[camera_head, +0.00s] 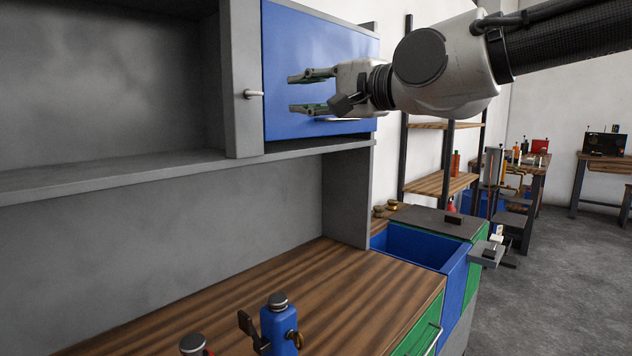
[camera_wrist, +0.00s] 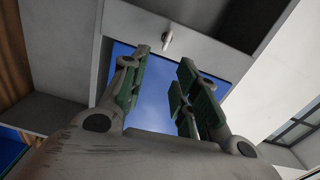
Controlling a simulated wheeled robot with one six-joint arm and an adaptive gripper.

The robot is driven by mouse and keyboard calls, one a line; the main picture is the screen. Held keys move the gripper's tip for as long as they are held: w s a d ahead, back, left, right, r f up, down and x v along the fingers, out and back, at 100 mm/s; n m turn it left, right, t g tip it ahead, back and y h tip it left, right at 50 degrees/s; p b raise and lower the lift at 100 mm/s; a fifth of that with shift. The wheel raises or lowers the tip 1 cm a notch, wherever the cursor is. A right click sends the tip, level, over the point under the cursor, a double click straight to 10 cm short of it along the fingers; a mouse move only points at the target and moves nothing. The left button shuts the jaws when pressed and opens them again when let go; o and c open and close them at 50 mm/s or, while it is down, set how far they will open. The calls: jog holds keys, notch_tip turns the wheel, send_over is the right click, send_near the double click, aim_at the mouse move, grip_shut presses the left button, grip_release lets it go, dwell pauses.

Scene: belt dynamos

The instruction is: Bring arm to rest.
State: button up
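My gripper (camera_head: 312,92) is at the upper middle of the head view, with its fingers pointing left. The fingers are apart with nothing between them. I cannot tell whether the fingers touch the door.
Shelves (camera_head: 440,185) and tables (camera_head: 603,156) stand farther back. Grey floor (camera_head: 565,270) lies open at right.

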jog(key=s+d+f+n+g+h, duration=0.2)
jog(key=f+n, duration=0.2)
jog(key=f, duration=0.3)
jog(key=s+d+f+n+g+h, duration=0.1)
jog(key=d+f+n+g+h, duration=0.2)
jog(key=f+n, duration=0.35)
jog(key=s+d+f+m+g+h, duration=0.1)
jog(key=s+d+f, duration=0.3)
jog(key=d, duration=0.7)
jog(key=s+d+f+m+g+h, duration=0.1)
jog(key=s+d+f+h, duration=0.3)
jog(key=d, duration=0.7)
jog(key=s+d+f+m+h, duration=0.1)
jog(key=s+d+f+h, duration=0.2)
jog(key=d, duration=0.8)
notch_tip(320, 180, down, 3)
jog(key=shift+s+r+g, duration=0.1)
jog(key=shift+s+g, duration=0.3)
jog(key=shift+s, duration=0.65)
jog(key=shift+o, duration=0.2)
